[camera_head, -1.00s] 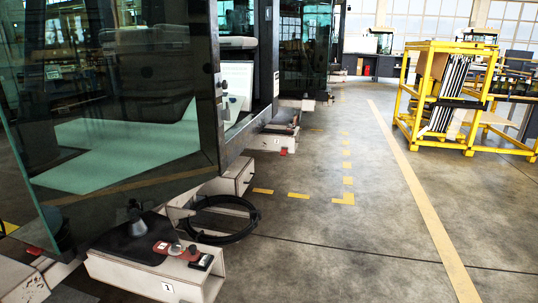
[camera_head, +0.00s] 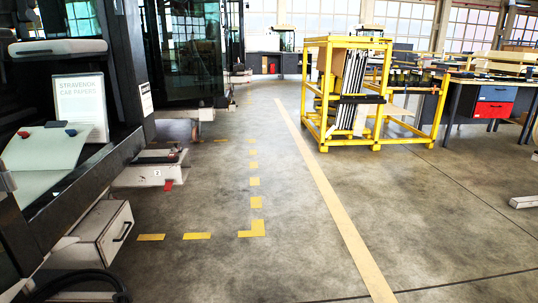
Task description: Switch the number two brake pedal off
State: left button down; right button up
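The number two trolley foot (camera_head: 135,175) is a low white block at left of centre, with a small label that seems to read 2. A dark pad (camera_head: 152,157) lies on its top. A small red pedal-like part (camera_head: 168,186) shows low at its right end. It is too small to tell whether this pedal is on or off. Neither of my grippers is in view, and nothing of mine touches the trolley.
A dark cab with a white papers sign (camera_head: 80,100) stands at the near left, above a white box with a handle (camera_head: 105,238). A black hose (camera_head: 75,284) is at bottom left. A yellow rack (camera_head: 322,95) stands right of centre. The floor between is clear, with yellow marks (camera_head: 252,229).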

aim_at(168, 184)
jog(key=i+u, duration=0.1)
jog(key=i, duration=0.45)
jog(key=i+u, duration=0.15)
jog(key=i, duration=0.35)
jog(key=i+l+u, duration=0.1)
jog(key=i, duration=0.45)
jog(key=i+l+u, duration=0.15)
jog(key=i, duration=0.4)
jog(key=i+j+u, duration=0.15)
jog(key=i, duration=0.3)
jog(key=i+j+u, duration=0.2)
jog(key=i, duration=0.2)
jog(key=i+j+u, duration=0.15)
jog(key=i, duration=0.3)
